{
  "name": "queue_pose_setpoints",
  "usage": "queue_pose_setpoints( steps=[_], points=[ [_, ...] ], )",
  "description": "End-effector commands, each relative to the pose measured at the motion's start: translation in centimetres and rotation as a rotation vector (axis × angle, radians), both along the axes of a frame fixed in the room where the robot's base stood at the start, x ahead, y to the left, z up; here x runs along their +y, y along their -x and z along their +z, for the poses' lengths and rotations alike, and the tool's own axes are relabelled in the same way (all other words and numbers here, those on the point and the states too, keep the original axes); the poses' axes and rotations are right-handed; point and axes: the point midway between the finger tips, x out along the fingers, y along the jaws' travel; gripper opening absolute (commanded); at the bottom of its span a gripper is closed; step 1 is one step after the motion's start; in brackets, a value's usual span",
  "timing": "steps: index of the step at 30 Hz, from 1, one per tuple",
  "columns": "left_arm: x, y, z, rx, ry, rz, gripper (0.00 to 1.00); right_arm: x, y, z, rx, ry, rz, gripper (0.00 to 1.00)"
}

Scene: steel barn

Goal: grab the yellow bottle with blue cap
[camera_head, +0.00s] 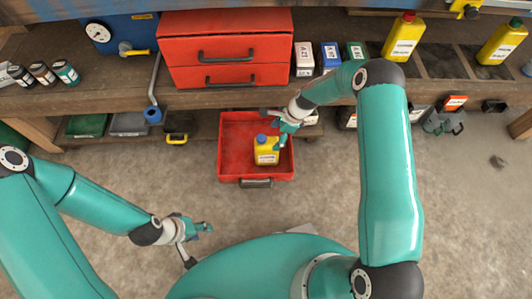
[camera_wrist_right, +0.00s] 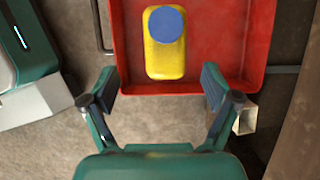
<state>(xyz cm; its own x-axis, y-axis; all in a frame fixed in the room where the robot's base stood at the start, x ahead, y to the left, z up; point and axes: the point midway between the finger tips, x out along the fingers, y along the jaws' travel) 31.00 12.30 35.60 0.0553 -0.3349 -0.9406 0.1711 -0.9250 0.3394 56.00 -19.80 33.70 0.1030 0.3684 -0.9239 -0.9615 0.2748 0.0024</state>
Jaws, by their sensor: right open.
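The yellow bottle with blue cap (camera_head: 266,153) stands upright in the red tray (camera_head: 225,165), in its right half, in the head view. In the right wrist view the bottle (camera_wrist_right: 165,52) shows from above, beyond the fingertips, its blue cap towards me. My right gripper (camera_head: 284,135) is beside the bottle's upper right in the head view. In the wrist view the right gripper (camera_wrist_right: 158,85) has its two fingers wide apart with nothing between them. My left gripper (camera_head: 200,229) is over the floor at lower left, well apart from the bottle; its finger opening is too small to tell.
The wooden workbench (camera_head: 120,98) runs along the back above the tray. Several boxes and cases sit on the low shelf. The floor in front of the tray is clear.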

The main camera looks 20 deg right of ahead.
Motion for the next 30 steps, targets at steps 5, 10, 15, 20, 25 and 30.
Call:
queue_pose_setpoints(
  steps=[5, 10, 15, 20, 25, 30],
  points=[
    [0.0, 0.0, -0.9, 0.0, 0.0, 0.0, 0.4, 0.9, -0.3, -2.4, -0.001, 0.0, 0.0, 0.88],
    [0.0, 0.0, -1.1, 0.0, 0.0, 0.0, 0.4, 1.2, -0.5, -3.1, -0.002, 0.001, 0.0, 0.88],
    [0.0, 0.0, -2.4, 0.0, 0.0, 0.0, 0.4, 1.9, -1.1, -5.2, 0.0, 0.0, 0.001, 0.88],
    [0.0, 0.0, -3.1, 0.0, 0.0, 0.0, 0.4, 2.7, -1.6, -7.0, -0.001, 0.0, 0.001, 0.88],
    [0.0, 0.0, -3.2, 0.0, 0.0, 0.0, 0.4, 2.9, -1.7, -7.5, -0.002, 0.001, -0.001, 0.88],
    [0.0, 0.0, -3.1, 0.0, 0.0, 0.0, 0.4, 2.9, -1.7, -7.5, -0.002, 0.001, -0.001, 0.88]
  ],
)
